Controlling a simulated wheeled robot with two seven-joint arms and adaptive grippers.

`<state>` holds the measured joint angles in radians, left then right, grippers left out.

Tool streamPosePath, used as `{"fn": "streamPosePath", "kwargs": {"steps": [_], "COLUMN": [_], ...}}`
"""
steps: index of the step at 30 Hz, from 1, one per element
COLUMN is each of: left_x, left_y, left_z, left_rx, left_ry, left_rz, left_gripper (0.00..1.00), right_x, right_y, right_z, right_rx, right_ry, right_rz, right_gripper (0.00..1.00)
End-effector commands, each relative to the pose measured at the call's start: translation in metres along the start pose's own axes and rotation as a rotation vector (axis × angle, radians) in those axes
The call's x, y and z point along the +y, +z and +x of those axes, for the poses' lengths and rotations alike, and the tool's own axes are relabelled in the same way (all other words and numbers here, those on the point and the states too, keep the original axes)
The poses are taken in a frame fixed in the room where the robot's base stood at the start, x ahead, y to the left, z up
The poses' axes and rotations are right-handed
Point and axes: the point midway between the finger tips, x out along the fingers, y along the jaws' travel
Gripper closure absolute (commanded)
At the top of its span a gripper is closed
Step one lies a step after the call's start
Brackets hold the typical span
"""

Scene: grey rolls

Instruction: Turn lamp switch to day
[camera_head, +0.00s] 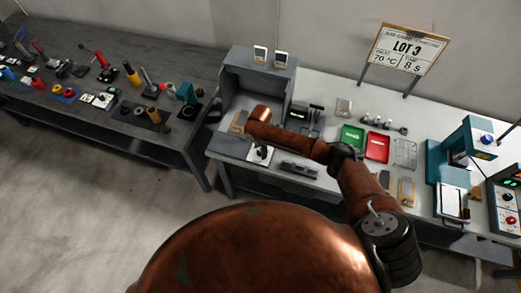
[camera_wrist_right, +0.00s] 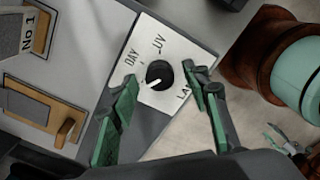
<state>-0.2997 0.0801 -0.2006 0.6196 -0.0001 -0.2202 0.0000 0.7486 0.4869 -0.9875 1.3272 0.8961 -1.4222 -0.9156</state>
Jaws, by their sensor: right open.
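The lamp switch is a white plate (camera_wrist_right: 186,62) with a round black knob (camera_wrist_right: 158,74), printed DAY, UV and a partly hidden word starting LA. A pale mark on the knob points toward the lower left of the picture, below the DAY print. My right gripper (camera_wrist_right: 163,82) is open, with one green-padded finger on each side of the knob; I cannot tell whether either touches it.
A wooden-edged holder (camera_wrist_right: 40,110) lies left of the switch. A grey booth (camera_head: 262,75) stands behind it. Green (camera_head: 352,137) and red (camera_head: 377,147) trays and a teal press (camera_head: 450,155) are further right. A dark tool bench (camera_head: 110,90) stands left.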

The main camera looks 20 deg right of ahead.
Motion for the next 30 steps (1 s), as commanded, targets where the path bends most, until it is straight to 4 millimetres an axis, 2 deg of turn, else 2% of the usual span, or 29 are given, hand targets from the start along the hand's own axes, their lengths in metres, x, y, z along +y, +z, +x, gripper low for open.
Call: {"fn": "streamPosePath", "kwargs": {"steps": [9,27,30], "left_x": [0.0003,0.0003,0.0003], "left_y": [0.0002,0.0001,0.0001], "left_z": [-0.0001,-0.0002,-0.0004], "left_rx": [0.000,0.000,0.000], "left_ry": [0.000,0.000,0.000], "left_rz": [0.000,-0.001,-0.001], "left_gripper": [0.60,0.60,0.60], "right_x": [0.0000,0.0002,0.0001], "right_y": [0.0002,0.0004,0.0004], "right_z": [0.0037,0.0033,0.0032], "right_rx": [-0.001,-0.001,-0.001], "right_ry": [0.001,0.001,0.001], "right_rz": [0.000,0.001,0.002], "right_gripper": [0.57,0.97,0.99]}}
